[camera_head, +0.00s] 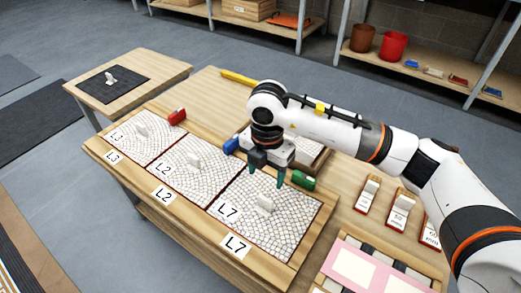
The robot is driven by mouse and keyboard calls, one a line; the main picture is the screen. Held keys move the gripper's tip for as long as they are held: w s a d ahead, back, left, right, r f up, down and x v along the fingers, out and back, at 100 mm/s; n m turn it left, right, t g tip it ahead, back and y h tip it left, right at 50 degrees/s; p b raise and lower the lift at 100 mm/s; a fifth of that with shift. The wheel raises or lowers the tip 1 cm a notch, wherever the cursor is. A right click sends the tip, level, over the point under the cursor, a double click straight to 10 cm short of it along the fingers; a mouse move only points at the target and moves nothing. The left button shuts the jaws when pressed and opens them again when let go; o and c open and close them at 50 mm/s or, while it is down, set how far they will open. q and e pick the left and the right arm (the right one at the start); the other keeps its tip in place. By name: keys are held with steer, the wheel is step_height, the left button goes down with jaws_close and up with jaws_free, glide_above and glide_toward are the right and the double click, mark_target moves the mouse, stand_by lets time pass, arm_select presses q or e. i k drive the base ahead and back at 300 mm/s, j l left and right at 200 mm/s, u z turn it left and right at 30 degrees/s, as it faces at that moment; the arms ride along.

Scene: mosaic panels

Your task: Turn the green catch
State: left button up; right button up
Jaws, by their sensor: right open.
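My right gripper (267,177) reaches down over the back part of this panel, just left of the green catch. Its two fingers are apart with nothing seen between them. The right finger is close to the green catch; I cannot tell whether it touches. My left gripper is not in view.
A red catch (177,116) and a blue catch (231,145) stand behind panels L3 (125,130) and L2 (190,185). A white upright handle (265,204) rises from L7 in front of my gripper. Small labelled stands (401,212) and a pink board (372,268) lie to the right.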

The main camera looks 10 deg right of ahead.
mark_target(298, 177)
steer(key=k, duration=1)
